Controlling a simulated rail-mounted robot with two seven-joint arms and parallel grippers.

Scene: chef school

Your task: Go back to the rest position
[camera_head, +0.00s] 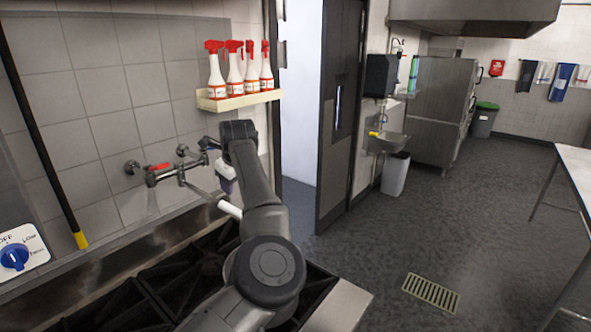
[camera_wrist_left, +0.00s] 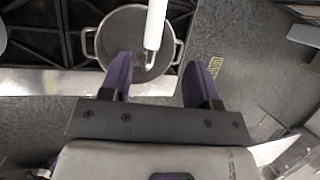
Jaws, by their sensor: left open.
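My left arm reaches forward over the stove in the head view, with my left gripper (camera_head: 225,180) at its far end, near the wall tap. In the left wrist view my left gripper (camera_wrist_left: 157,68) has its two purple fingers spread wide, holding nothing. A metal pot (camera_wrist_left: 108,38) with side handles sits on the stove grates beyond the fingertips. A white rod-like piece (camera_wrist_left: 156,22) with a metal end crosses above the pot; a white piece also shows beside the gripper in the head view (camera_head: 230,209). My right gripper is not in view.
A wall tap (camera_head: 165,175) stands behind the black stove grates (camera_head: 165,280). A shelf (camera_head: 238,99) with several red-topped spray bottles is above it. A dark door (camera_head: 340,120) stands open. A steel table (camera_head: 575,165) is at right; the middle floor is clear.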

